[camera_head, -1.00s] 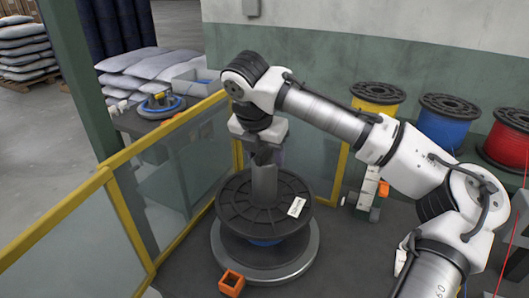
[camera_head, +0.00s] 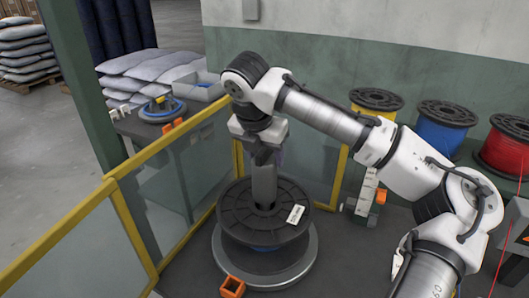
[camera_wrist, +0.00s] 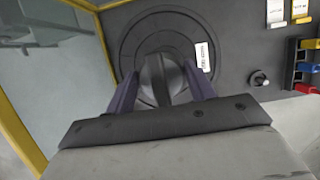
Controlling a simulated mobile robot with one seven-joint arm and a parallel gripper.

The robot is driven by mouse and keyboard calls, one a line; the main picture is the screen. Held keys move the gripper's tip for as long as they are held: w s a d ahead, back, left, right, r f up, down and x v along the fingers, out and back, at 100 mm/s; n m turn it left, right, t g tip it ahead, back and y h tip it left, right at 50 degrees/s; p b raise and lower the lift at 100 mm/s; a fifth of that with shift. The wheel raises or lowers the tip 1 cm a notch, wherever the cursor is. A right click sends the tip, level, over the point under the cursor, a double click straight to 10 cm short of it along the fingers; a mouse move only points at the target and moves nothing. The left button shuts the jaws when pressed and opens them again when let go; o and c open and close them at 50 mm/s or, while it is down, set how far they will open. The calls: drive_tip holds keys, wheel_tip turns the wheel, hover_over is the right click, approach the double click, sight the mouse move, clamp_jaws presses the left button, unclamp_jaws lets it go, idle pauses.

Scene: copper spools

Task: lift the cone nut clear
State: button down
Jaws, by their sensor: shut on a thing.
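The cone nut (camera_head: 264,186) is a grey, upright, rounded cylinder at the centre of the black spool (camera_head: 236,214). In the wrist view the nut (camera_wrist: 153,82) shows between the two fingers of my gripper (camera_wrist: 164,84), over the dark round flange. My gripper (camera_head: 263,157) points down from above and is shut on the nut. The spool lies flat, with a white label on its top and blue winding just visible below. It rests on a round grey base (camera_head: 304,268). I cannot tell whether there is a gap under the nut.
Yellow-framed clear panels (camera_head: 180,187) stand close behind and left of the spool. An orange open box (camera_head: 232,287) sits in front of the base. Yellow, blue and red spools (camera_head: 446,129) stand at the back right. A white stand (camera_head: 366,190) is right of the spool.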

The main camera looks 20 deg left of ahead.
drive_tip(key=shift+r+p, duration=4.55)
drive_tip(key=shift+r, duration=0.45)
drive_tip(key=shift+f, duration=0.1)
